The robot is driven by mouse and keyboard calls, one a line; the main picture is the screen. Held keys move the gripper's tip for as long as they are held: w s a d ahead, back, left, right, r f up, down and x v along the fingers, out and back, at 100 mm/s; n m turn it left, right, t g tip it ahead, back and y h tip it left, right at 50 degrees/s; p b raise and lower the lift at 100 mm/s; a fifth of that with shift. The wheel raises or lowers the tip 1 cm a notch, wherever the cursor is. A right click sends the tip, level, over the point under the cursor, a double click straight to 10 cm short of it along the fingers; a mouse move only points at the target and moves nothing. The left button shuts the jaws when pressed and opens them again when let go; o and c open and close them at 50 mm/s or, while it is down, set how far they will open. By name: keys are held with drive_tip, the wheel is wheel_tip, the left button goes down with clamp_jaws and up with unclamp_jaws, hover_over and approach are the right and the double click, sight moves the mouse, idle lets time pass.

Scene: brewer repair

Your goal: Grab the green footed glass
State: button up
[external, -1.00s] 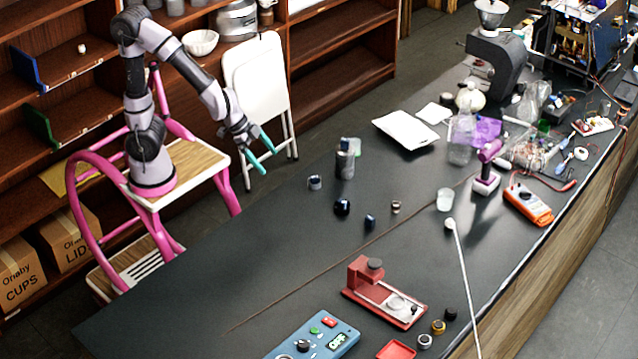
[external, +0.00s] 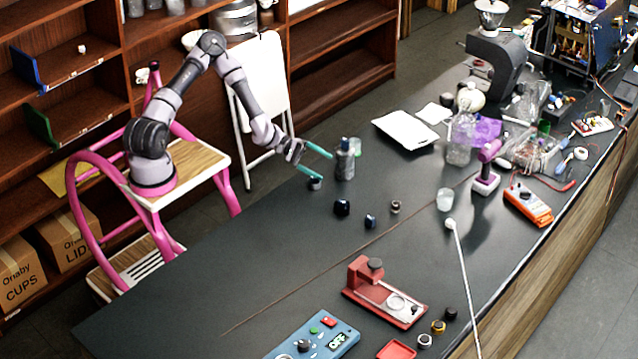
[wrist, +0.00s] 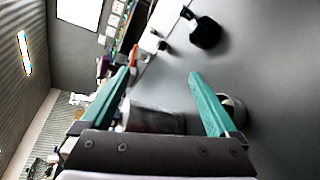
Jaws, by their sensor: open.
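A pale green clear glass (external: 355,146) stands on the dark counter, partly hidden behind a dark grey bottle (external: 345,163); its foot cannot be made out. My gripper (external: 325,168) is open, its teal fingers pointing at the bottle from the left, low over the counter. In the wrist view a greyish cylinder (wrist: 155,117) lies between and beyond the open fingers; I cannot tell whether it is the bottle or the glass. Nothing is visibly held.
A small metal-rimmed cup (external: 314,184) sits by the lower finger. A white tray (external: 405,130) lies further back. The counter's left front part is clear.

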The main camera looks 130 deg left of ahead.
drive_tip(key=s+a+n+t+y, duration=0.1)
drive_tip(key=s+a+n+y, duration=0.3)
drive_tip(key=a+n, duration=0.35)
drive_tip(key=n+g+y, duration=0.2)
drive_tip(key=n+y, duration=0.2)
drive_tip(key=n, duration=0.8)
approach(355, 143)
drive_tip(key=shift+w+d+r+m, duration=0.15)
drive_tip(key=shift+w+d+r, duration=0.1)
drive_tip(key=shift+d, duration=0.35)
drive_tip(key=shift+w+d+r+m, duration=0.1)
drive_tip(key=shift+w+d+r, duration=0.2)
drive_tip(key=shift+d, duration=0.35)
drive_tip(key=shift+w+a+f+y, duration=0.1)
drive_tip(key=shift+a+y, duration=0.2)
drive_tip(key=shift+a, duration=0.05)
drive_tip(key=x, duration=1)
drive_tip(key=shift+w, duration=0.1)
drive_tip(key=c, duration=1.5)
